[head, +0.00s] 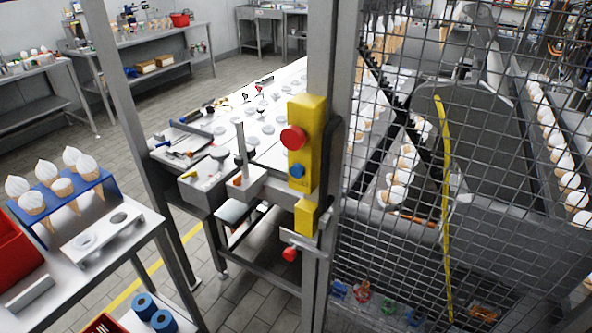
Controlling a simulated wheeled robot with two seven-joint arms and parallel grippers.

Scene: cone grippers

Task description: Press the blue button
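A small blue button (297,170) sits on the front of a tall yellow control box (318,150), mounted on a grey metal post right of the picture's middle. A larger red button (293,139) is just above it on the same box. Nothing covers the blue button. Neither of my grippers shows in the head view.
A wire mesh guard (450,190) fills the right side, with rows of cones behind it. A lower yellow box (306,217) and a red knob (290,254) are below the button box. A cart (85,275) with a blue cone holder (60,195) stands at left.

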